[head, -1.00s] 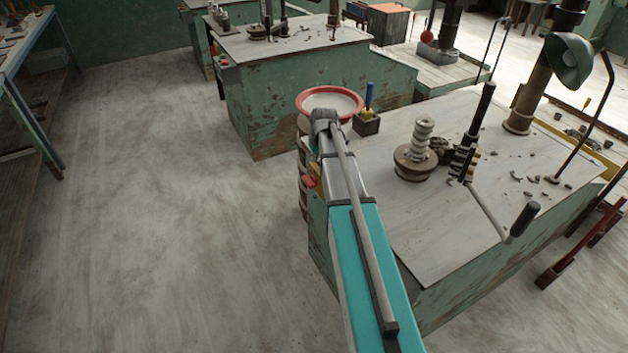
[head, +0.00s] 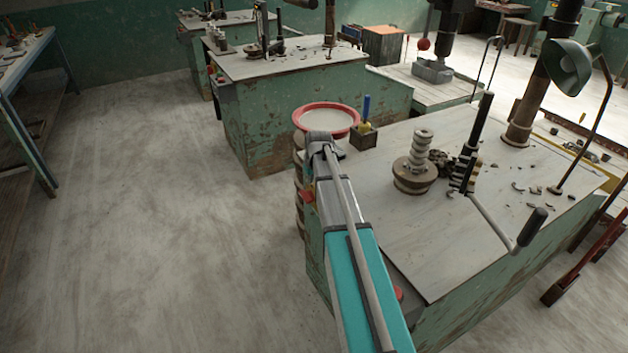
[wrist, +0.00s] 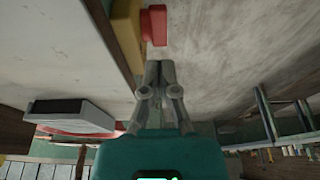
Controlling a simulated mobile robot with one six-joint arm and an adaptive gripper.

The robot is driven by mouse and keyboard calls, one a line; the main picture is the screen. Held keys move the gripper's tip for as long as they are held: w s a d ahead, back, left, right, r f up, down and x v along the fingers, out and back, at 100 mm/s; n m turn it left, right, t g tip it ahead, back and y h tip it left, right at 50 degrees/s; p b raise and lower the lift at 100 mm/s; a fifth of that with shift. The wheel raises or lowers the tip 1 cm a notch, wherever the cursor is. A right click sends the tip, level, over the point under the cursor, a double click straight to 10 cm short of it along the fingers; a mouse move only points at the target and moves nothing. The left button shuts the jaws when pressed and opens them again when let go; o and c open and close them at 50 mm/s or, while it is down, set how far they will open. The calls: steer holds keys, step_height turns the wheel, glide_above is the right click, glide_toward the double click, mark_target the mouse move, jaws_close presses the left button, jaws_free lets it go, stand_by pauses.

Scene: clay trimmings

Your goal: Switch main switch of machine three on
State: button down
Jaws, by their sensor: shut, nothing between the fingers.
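A red switch part on a yellow housing (wrist: 153,25) shows at the top of the wrist view, just beyond my fingertips, with a small gap seeming to lie between. My gripper (wrist: 160,66) is shut and empty, fingertips together. In the head view my forearm hides the gripper. A red part (head: 308,196) shows at the left end of the near green machine bench (head: 440,300), beside my arm. Another red part (head: 398,293) shows on its near side, partly behind my arm. I cannot tell which red part the wrist view shows. I see no readable machine number.
A red-rimmed bowl (head: 327,107) and a small block with a blue-handled tool (head: 363,137) sit at the bench's left end. A crank handle (head: 531,226) sticks out on the right. Another green machine (head: 300,110) stands behind. The floor on the left is clear.

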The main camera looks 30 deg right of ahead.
steer(key=b, duration=0.4)
glide_above(308, 200)
steer(key=shift+s+f, duration=0.15)
steer(key=shift+f, duration=1.1)
steer(key=shift+s+f, duration=0.1)
steer(key=shift+f, duration=1.15)
steer(key=shift+f+b, duration=1.9)
steer(key=shift+b, duration=0.25)
